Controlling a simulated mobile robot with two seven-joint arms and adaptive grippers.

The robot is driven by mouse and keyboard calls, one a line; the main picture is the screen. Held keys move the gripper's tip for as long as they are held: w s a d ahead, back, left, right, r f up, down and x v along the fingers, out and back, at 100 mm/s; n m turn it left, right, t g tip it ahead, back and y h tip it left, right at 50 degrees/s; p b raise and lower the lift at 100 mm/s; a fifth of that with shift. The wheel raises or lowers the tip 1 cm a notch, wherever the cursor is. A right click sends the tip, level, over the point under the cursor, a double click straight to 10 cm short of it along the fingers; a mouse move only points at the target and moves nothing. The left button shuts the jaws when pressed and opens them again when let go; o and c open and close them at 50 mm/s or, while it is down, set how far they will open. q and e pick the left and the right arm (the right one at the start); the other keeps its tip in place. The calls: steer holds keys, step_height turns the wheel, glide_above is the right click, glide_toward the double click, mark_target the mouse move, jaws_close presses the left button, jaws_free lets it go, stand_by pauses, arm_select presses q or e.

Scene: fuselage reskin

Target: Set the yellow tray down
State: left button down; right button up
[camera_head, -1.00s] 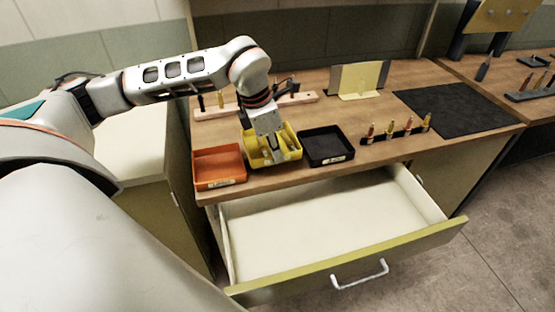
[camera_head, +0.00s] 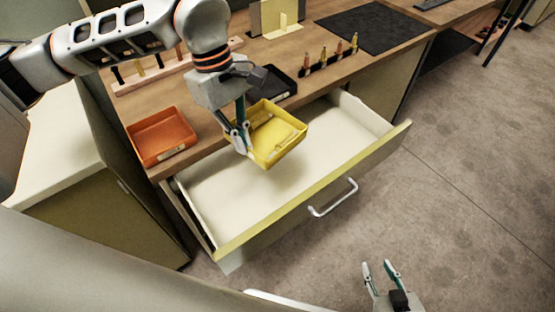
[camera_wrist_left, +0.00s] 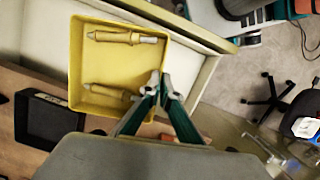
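The yellow tray (camera_head: 277,133) is held in the air over the open drawer (camera_head: 228,193), close to the workbench's front edge. My left gripper (camera_head: 242,145) is shut on the tray's left wall. In the left wrist view, the yellow tray (camera_wrist_left: 110,70) holds two yellowish fastener-like pieces, and the fingers of my left gripper (camera_wrist_left: 160,92) pinch its rim. My right gripper (camera_head: 381,272) is at the bottom of the head view over the floor, with its fingers apart and nothing between them.
The drawer is pulled out and its visible floor is empty. An orange tray (camera_head: 162,136) and a black tray (camera_head: 272,84) stand on the workbench, with bare bench between them. A rack of fasteners (camera_head: 328,64) and a black mat (camera_head: 374,27) lie further right.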

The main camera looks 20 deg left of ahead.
arm_select(q)
steer(key=s+m, duration=0.1)
steer(key=m, duration=0.1)
glide_above(254, 206)
steer(key=f, duration=0.9)
steer(key=a+f, duration=0.1)
steer(key=f, duration=0.4)
steer(key=shift+w+f+b, duration=0.35)
steer(key=shift+f, duration=0.55)
step_height(254, 206, down, 4)
steer(key=shift+r+g, duration=0.1)
steer(key=shift+g, duration=0.2)
arm_select(e)
steer(key=shift+s+a+f, duration=0.15)
steer(key=shift+s+f, duration=0.1)
steer(key=shift+f, duration=0.3)
arm_select(q)
steer(key=shift+f, duration=0.25)
